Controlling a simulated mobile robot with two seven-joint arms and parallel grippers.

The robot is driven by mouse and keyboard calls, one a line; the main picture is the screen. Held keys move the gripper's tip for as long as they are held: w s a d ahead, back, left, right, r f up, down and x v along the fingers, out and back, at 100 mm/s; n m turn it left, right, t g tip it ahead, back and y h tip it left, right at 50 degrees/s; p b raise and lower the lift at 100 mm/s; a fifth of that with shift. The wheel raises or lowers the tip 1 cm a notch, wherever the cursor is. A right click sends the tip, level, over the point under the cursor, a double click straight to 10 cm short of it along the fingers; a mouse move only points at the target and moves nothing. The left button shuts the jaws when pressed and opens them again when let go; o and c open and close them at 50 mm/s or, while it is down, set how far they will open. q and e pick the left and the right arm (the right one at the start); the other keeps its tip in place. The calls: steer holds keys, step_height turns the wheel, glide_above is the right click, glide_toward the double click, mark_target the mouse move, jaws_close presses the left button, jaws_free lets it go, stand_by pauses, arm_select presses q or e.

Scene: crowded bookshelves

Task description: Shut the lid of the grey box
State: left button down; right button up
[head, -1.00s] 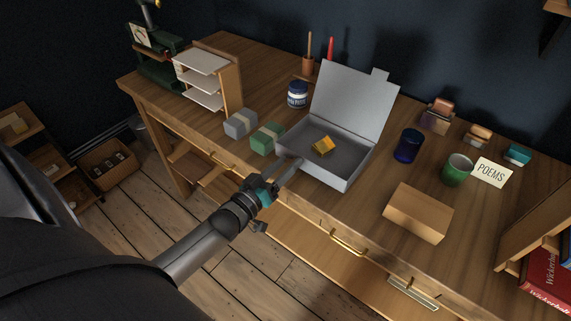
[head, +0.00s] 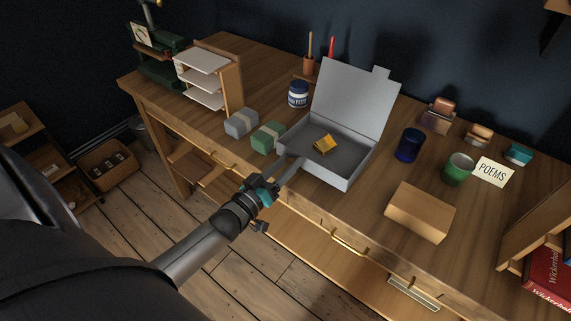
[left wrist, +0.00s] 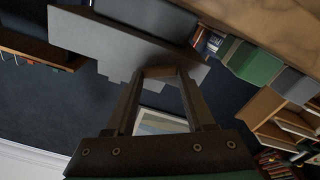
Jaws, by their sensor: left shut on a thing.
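The grey box (head: 346,184) stands on the desk near its front edge. Its lid (head: 350,98) is up, leaning back, with a small tab on its top edge. A yellow block (head: 324,144) lies inside the box. My left gripper (head: 297,165) reaches in from the front left and its tips are at the near-left wall of the box, well below the lid. In the left wrist view the fingertips (left wrist: 161,73) meet the grey box (left wrist: 120,48); the jaws are shut on it, though the exact contact is hard to see. My right gripper is not in view.
Green (head: 268,137) and grey (head: 241,123) blocks sit left of the box, a dark jar (head: 298,94) behind them. A blue cup (head: 408,145), green mug (head: 458,169) and tan box (head: 419,212) stand to the right. A dark wall is behind the lid.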

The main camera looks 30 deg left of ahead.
arm_select(q)
steer(key=shift+s+d+f+g, duration=0.1)
steer(key=shift+f+g, duration=0.05)
steer(key=shift+f, duration=0.25)
steer(key=shift+s+d+f+g, duration=0.1)
steer(key=shift+f+g, duration=0.05)
steer(key=shift+f, duration=0.25)
steer(key=c, duration=0.7)
jaws_free()
steer(key=o, duration=0.3)
steer(key=shift+w+a, duration=0.1)
steer(key=shift+w, duration=0.25)
steer(key=shift+o, duration=0.8)
steer(key=shift+r, duration=0.25)
steer(key=s+a+p, duration=0.1)
steer(key=s, duration=1.4)
steer(key=shift+s+a, duration=0.15)
steer(key=shift+s, duration=0.05)
